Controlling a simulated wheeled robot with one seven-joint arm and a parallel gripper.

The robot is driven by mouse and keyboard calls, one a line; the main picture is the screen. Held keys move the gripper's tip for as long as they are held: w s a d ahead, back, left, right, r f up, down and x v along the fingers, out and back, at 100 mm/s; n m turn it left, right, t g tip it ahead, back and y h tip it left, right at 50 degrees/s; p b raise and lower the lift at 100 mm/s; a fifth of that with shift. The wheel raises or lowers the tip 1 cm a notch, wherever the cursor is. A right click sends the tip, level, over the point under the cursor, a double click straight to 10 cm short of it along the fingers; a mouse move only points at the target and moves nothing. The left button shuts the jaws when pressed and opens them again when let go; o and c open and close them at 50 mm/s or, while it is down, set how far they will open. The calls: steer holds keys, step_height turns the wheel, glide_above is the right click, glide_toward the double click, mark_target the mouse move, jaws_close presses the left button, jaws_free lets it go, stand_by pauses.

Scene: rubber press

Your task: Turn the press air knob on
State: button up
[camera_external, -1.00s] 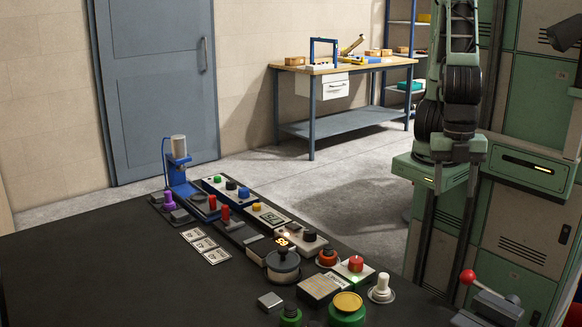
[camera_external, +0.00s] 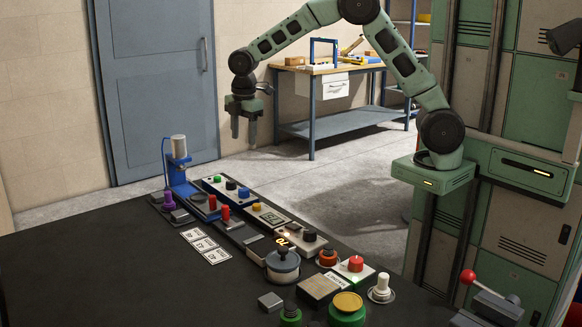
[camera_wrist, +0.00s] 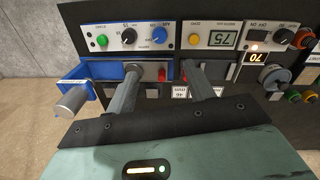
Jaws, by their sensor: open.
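The press (camera_external: 180,165) is blue with a pale cylinder on top and stands at the far end of the dark bench. A panel beside it carries a green button (camera_external: 217,179), a black knob (camera_external: 231,184) and a blue knob (camera_external: 243,192). The wrist view shows the same green button (camera_wrist: 102,41), black knob (camera_wrist: 129,36) and blue knob (camera_wrist: 158,35). Their small labels are hard to read, so I cannot tell which is the air knob. My gripper (camera_external: 244,136) is open and empty, pointing down above and behind the panel, apart from it. Its fingers (camera_wrist: 162,72) partly cover the lower blue tray in the wrist view.
Red handles (camera_external: 225,212), a display panel (camera_external: 270,215), a round pot-like dial (camera_external: 283,262) and several knobs crowd the bench (camera_external: 110,270). Its left front is clear except for small label plates (camera_external: 203,245). A workbench (camera_external: 345,66) stands behind.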

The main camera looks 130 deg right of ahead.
mark_target(244, 189)
steer(key=f+p, duration=0.1)
steer(key=f, duration=0.4)
steer(key=f+p, duration=0.1)
steer(key=f, duration=0.5)
steer(key=d+f+p, duration=0.1)
steer(key=f+p, duration=0.1)
steer(key=f, duration=0.4)
steer(key=shift+f, duration=0.15)
steer(key=shift+c, duration=0.3)
steer(key=c, duration=0.9)
